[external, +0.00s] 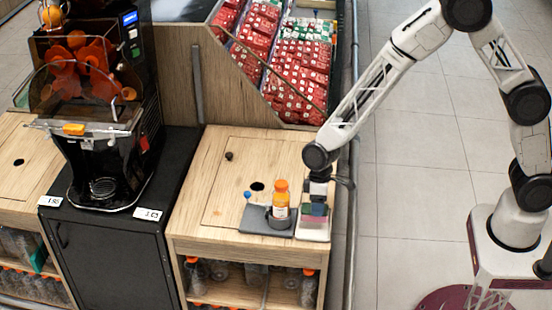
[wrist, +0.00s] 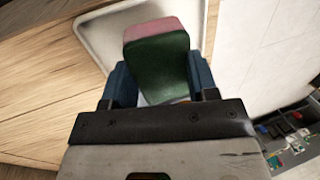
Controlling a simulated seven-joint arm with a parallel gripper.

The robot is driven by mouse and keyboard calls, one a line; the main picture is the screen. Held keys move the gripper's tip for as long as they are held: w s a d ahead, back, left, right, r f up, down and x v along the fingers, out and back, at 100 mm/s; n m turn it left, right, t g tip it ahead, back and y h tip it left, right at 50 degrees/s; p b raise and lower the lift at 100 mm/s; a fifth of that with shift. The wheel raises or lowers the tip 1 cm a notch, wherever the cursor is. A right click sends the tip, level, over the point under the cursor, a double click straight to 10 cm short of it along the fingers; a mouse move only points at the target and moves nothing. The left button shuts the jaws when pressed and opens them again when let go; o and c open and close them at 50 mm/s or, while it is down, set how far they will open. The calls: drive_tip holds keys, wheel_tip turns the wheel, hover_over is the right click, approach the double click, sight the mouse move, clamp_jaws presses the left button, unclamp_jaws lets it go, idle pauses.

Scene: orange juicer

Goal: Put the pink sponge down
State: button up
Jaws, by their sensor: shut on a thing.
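The pink sponge (external: 317,210) has a pink layer and a dark green layer. It is small in the external view, at the right front corner of the wooden counter. In the wrist view the sponge (wrist: 157,55) stands between the two blue fingers, with its green face towards the camera and its pink edge at the top. My gripper (external: 317,199) is shut on it, pointing down; the fingers also show in the wrist view (wrist: 160,84). The sponge is over a white tray (external: 313,233); I cannot tell whether it touches it. The tray also shows in the wrist view (wrist: 94,40).
An orange-capped juice bottle (external: 281,203) stands in a grey holder (external: 255,221) just left of the tray. A blue-knobbed item (external: 247,196) is beside it. The counter (external: 215,180) has a dark hole and a small knob. A juicer (external: 100,100) stands further left.

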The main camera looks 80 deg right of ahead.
drive_tip(key=shift+f, duration=1.7)
drive_tip(key=o, duration=1.2)
drive_tip(key=shift+r, duration=0.1)
drive_tip(key=shift+v, duration=5.9)
